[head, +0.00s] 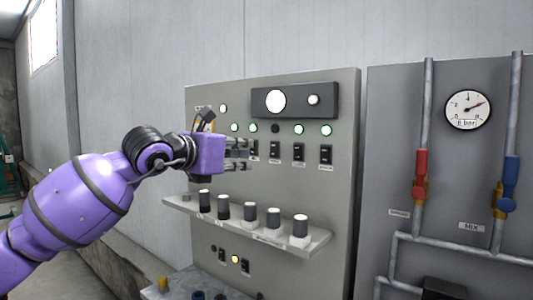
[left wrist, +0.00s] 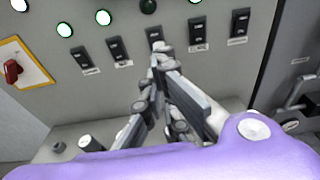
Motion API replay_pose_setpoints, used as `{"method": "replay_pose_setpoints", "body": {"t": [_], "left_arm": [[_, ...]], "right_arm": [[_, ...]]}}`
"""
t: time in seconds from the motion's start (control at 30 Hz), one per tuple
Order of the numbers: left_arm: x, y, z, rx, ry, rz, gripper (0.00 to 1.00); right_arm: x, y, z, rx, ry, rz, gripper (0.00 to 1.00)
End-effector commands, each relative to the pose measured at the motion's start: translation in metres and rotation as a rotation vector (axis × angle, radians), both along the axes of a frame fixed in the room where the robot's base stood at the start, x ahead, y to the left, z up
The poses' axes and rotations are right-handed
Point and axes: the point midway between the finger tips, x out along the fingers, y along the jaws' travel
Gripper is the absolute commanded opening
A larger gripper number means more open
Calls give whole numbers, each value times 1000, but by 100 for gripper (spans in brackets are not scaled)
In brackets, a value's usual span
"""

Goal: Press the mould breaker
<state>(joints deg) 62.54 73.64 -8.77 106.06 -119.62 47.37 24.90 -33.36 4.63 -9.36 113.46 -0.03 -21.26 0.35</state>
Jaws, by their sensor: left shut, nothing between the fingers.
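A row of black breakers is on the grey panel (head: 345,120); their labels are too small to read, so I cannot tell which is the mould one. In the head view, the breaker (head: 275,150) under the dark lamp (head: 275,128) is in plain sight. My left gripper (head: 246,152) is left of it, hiding the leftmost part of the row. In the left wrist view, my left gripper's shut, empty fingertips (left wrist: 160,48) overlap the lower part of the middle breaker (left wrist: 153,33). Whether they touch it is unclear. My right gripper is out of view.
Lit lamps (head: 298,129) sit above the other breakers. A shelf (head: 318,244) with several black-and-white knobs juts out below. A red rotary switch (left wrist: 12,71) is at the left. To the right are pipes with a red valve (head: 421,175), a blue valve (head: 509,185) and a gauge (head: 468,110).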

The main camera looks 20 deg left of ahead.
Motion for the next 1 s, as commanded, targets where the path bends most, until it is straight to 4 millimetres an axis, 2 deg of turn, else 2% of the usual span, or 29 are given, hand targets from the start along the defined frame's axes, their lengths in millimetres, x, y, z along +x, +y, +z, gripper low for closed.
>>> {"method": "replay_pose_setpoints", "body": {"t": [0.03,0.3,0.5,0.67,1.0], "left_arm": [[9,-6,6,-3,-6,-3,0],[61,-24,-4,-2,-5,-2,0],[84,-32,-9,-1,-4,-1,0],[91,-34,-12,0,-2,0,0],[92,-33,-13,0,-1,-1,0]], "right_arm": [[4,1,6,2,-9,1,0],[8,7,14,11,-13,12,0],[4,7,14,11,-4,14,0],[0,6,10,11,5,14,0],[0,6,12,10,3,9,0]]}}
